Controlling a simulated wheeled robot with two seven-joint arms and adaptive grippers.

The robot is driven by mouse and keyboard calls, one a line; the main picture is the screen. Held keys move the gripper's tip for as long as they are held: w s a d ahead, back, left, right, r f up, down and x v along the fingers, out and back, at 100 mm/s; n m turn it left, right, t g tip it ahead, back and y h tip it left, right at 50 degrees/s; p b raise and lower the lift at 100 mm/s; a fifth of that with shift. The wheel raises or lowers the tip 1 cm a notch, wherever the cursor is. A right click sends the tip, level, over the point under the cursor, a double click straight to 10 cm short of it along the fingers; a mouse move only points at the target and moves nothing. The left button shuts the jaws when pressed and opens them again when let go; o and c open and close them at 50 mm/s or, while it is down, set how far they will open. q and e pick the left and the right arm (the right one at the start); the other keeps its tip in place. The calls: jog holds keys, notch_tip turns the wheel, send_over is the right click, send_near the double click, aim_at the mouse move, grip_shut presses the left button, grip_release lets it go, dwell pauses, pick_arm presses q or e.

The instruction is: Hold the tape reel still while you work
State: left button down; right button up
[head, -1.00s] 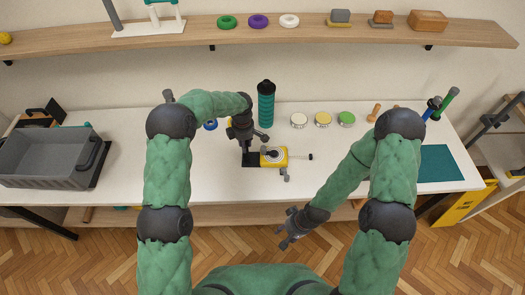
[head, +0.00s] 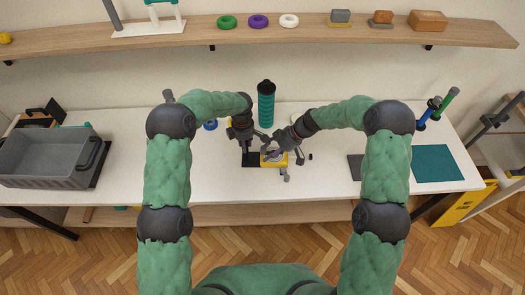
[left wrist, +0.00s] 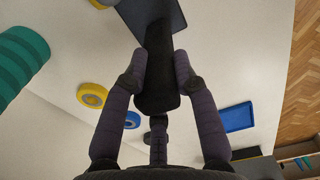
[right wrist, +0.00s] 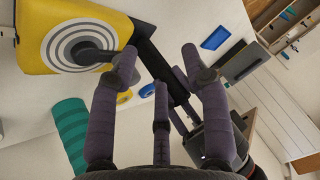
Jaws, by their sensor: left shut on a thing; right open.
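The tape reel is a yellow case (head: 274,164) on the white table, beside a flat black plate (head: 250,160). In the right wrist view its yellow body (right wrist: 107,17) carries a grey-and-white ringed disc (right wrist: 60,45) with a dark stub. My left gripper (head: 247,146) is shut on a black bar-like part (left wrist: 158,85), seen between its fingers in the left wrist view. Whether that part is fixed to the case is unclear. My right gripper (head: 274,151) is open over the case, one finger close to the stub. It partly hides the disc in the head view.
A teal ribbed cylinder (head: 266,105) stands just behind the grippers. A grey crate (head: 48,166) is at the left, a teal mat (head: 438,163) at the right.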

jog(key=w+r+n, duration=0.1)
jog(key=w+a+r+n, duration=0.1)
jog(key=w+n, duration=0.1)
jog(key=w+r+n+y, duration=0.1)
jog(key=w, duration=0.1)
jog(key=shift+a+r, duration=0.3)
jog(key=shift+r, duration=0.05)
jog(key=shift+n, duration=0.3)
notch_tip(320, 180, down, 7)
jog(key=shift+f, duration=0.15)
jog(key=shift+s+a+f, duration=0.1)
jog(key=shift+f, duration=0.35)
